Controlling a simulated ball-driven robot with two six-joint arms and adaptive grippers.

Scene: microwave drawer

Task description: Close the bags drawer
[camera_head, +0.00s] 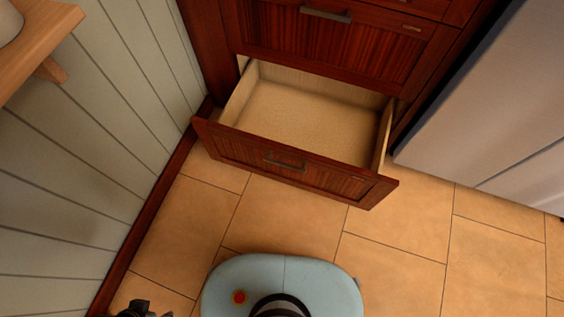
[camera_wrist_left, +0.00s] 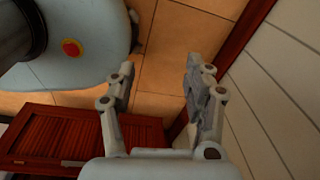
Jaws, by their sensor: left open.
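The open drawer (camera_head: 300,125) is the bottom one of the dark red wooden cabinet, pulled well out. Its pale inside looks empty. Its red front panel (camera_head: 240,157) carries a grey bar handle (camera_head: 284,162). My left gripper (camera_head: 138,310) shows only in part at the bottom left edge of the head view, apart from the drawer and on the near side of it. In the left wrist view my left gripper (camera_wrist_left: 160,66) has its fingers apart with nothing between them. A dark red slatted panel (camera_wrist_left: 60,132) lies at the lower left there. My right gripper is not in view.
A shut drawer (camera_head: 330,45) is above the open one. A pale appliance (camera_head: 490,110) stands to the right. A panelled wall (camera_head: 80,150) and a wooden shelf (camera_head: 35,40) are on the left. Tiled floor (camera_head: 290,215) lies clear between my base and the drawer.

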